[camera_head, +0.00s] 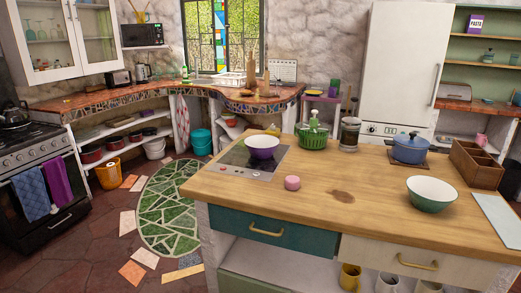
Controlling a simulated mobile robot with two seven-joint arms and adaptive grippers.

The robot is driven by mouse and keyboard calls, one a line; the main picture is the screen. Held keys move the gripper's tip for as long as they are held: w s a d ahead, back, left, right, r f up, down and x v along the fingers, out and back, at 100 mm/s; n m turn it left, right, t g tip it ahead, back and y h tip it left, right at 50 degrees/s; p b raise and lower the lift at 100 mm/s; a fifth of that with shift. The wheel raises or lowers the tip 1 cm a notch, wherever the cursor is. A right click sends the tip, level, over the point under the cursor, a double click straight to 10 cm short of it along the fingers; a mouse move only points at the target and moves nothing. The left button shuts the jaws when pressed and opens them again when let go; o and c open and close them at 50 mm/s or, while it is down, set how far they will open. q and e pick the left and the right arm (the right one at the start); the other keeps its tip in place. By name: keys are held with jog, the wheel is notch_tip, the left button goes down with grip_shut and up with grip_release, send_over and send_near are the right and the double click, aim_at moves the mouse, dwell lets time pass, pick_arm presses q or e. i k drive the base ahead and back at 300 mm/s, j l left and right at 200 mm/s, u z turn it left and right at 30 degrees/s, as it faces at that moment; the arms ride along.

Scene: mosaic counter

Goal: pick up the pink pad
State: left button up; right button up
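The pink pad looks like a small round pink item (292,183) lying on the wooden counter top (330,222), near its front left part. Nothing touches it. Neither of my grippers shows in the head view.
The counter close around the pad is clear.

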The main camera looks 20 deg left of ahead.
aim_at(292, 182)
jog(key=i+l+u, duration=0.1)
jog(key=i, duration=0.3)
jog(key=i+l+u, duration=0.1)
jog(key=i+l, duration=0.5)
jog(key=i, duration=0.25)
jog(key=j+u, duration=0.05)
